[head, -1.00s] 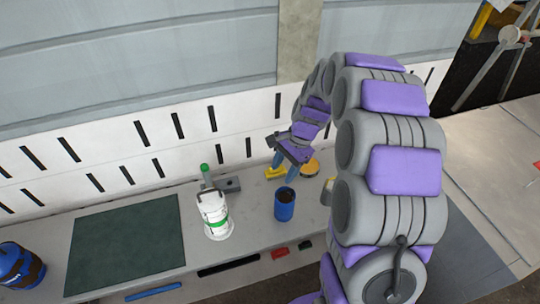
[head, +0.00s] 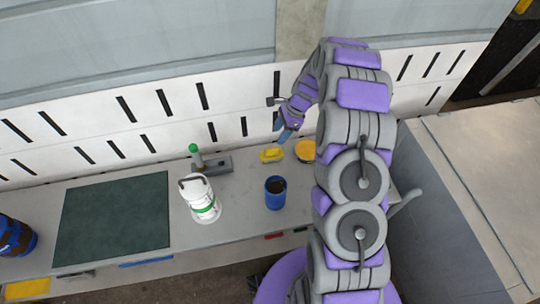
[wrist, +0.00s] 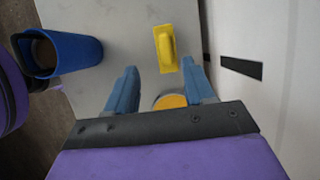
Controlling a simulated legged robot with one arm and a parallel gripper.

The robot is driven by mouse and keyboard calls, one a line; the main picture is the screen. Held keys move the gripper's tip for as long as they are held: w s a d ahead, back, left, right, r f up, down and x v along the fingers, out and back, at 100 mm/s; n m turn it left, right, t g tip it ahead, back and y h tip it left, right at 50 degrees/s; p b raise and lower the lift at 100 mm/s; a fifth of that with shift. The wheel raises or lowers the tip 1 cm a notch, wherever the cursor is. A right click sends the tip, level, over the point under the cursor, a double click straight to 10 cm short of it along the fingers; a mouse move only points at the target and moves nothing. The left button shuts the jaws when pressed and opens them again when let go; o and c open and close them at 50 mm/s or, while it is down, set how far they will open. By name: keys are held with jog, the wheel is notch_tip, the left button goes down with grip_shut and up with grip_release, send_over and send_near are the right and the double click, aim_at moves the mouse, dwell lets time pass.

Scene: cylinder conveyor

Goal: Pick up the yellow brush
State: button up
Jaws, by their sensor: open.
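The yellow brush (head: 271,155) lies on the workbench near the wall, to the left of a round orange-yellow thing. In the wrist view the brush (wrist: 165,48) lies beyond my fingertips, nearer the right finger. My gripper (head: 285,130) is above the bench, a little to the right of the brush in the head view. In the wrist view its two blue fingers (wrist: 160,72) are spread apart with nothing between them, and the brush is not touched.
A blue cup (head: 275,193) with dark contents stands in front of the brush. A white container (head: 200,200) and a grey tool with a green knob (head: 216,163) are to the left. A round orange-yellow thing (head: 306,151) is beside my arm. A green mat (head: 115,218) lies at left.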

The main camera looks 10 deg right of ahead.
aim_at(273, 148)
jog(key=x, duration=0.2)
jog(key=b+x, duration=0.1)
jog(key=x, duration=0.3)
jog(key=shift+d+f, duration=0.2)
jog(key=shift+f, duration=0.2)
jog(key=shift+a+f, duration=0.2)
jog(key=shift+a, duration=0.15)
jog(key=f+b, duration=0.1)
jog(key=f, duration=0.1)
jog(key=f+b, duration=0.1)
jog(key=f, duration=0.1)
jog(key=shift+w+a+f, duration=0.1)
jog(key=shift+w, duration=0.3)
jog(key=shift+f, duration=0.25)
jog(key=shift+a, duration=0.2)
jog(key=shift+c, duration=1.1)
jog(key=shift+a, duration=0.2)
jog(key=c, duration=0.3)
jog(key=shift+d, duration=0.15)
jog(key=c, duration=0.3)
jog(key=shift+d, duration=0.3)
